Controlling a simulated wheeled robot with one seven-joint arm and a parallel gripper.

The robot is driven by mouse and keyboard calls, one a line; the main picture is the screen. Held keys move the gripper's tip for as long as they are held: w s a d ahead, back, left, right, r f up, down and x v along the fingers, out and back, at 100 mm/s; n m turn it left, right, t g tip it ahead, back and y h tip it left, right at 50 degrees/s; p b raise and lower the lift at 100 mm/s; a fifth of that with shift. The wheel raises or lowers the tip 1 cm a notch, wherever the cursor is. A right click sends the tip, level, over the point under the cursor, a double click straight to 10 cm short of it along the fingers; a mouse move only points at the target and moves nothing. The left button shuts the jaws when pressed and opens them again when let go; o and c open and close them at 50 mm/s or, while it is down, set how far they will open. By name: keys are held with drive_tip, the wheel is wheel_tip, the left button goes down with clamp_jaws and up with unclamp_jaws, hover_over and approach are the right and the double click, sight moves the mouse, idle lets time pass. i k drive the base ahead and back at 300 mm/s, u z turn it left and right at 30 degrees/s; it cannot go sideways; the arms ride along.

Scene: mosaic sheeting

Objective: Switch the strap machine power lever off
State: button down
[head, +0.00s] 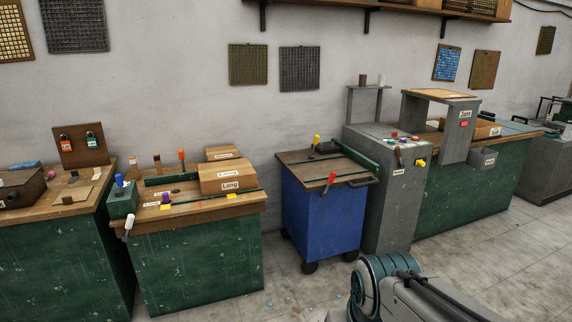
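A grey machine (372,210) stands right of centre, its top panel carrying several coloured knobs (400,136). A dark lever (398,156) and a yellow block (421,163) are on its front. Just right is a grey arch-shaped unit (456,130) with a small white label and a red switch (464,124). I cannot read the labels, so I cannot tell which part is the strap machine's power lever or how it is set. My arm (385,285) rises from the bottom edge, in front of and below the grey machine. My gripper is out of view.
A blue wheeled cart (323,215) with a red-handled lever (329,183) stands left of the machine. Green benches (200,265) with boxes and levers fill the left; another green bench (480,185) is at right. Open floor (500,275) lies at lower right.

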sight(398, 150)
drive_tip(key=i, duration=1.05)
drive_tip(key=z, duration=1.65)
drive_tip(key=i, duration=2.7)
drive_tip(key=u, duration=1.55)
